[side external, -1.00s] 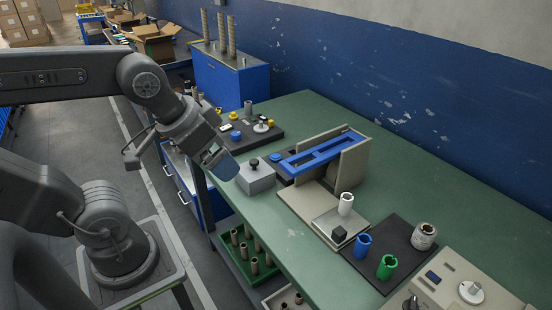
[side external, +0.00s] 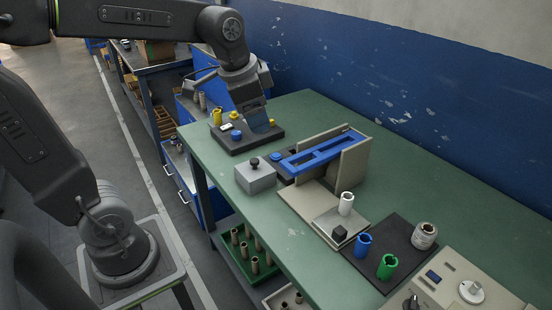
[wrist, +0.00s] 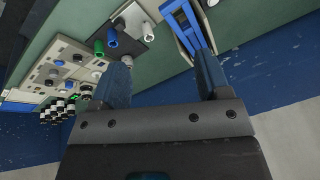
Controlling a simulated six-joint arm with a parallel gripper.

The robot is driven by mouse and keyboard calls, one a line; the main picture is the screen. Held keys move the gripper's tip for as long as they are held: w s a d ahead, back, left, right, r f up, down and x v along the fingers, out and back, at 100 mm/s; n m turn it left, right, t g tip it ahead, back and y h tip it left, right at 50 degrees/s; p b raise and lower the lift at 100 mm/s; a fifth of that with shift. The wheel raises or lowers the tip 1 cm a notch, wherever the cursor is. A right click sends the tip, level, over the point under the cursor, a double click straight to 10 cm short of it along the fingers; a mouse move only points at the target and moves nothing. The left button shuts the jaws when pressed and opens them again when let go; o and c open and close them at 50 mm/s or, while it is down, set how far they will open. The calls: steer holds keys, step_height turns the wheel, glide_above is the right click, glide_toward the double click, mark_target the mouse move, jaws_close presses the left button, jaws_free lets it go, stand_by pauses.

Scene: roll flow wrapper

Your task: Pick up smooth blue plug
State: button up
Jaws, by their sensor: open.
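A blue cylinder (side external: 363,245) stands upright on a dark mat (side external: 398,228) at the right of the table, beside a green cylinder (side external: 387,267). It also shows in the wrist view (wrist: 111,38). A low round blue piece (side external: 236,134) sits on a dark tray (side external: 232,146) at the table's far end. I cannot tell from its surface which one is the smooth blue plug. My gripper (side external: 261,124) is over that tray, far from the blue cylinder. In the wrist view its two fingers (wrist: 163,78) are spread with nothing between them.
A blue slotted frame on beige supports (side external: 352,160) stands mid-table, with a grey box with a black knob (side external: 255,178) beside it. The front left tabletop is clear.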

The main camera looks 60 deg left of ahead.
steer(key=w+a+f+m+g, duration=0.1)
steer(key=w+a+f+m, duration=0.15)
steer(key=w+a, duration=0.35)
steer(key=m+g, duration=0.3)
steer(key=m, duration=0.5)
glide_above(276, 155)
steer(key=shift+h, duration=0.3)
step_height(276, 155, down, 22)
steer(key=shift+w+f, duration=0.1)
steer(key=shift+w, duration=0.05)
steer(key=shift+f, duration=2.7)
steer(key=c, duration=1)
steer(key=shift+r, duration=0.1)
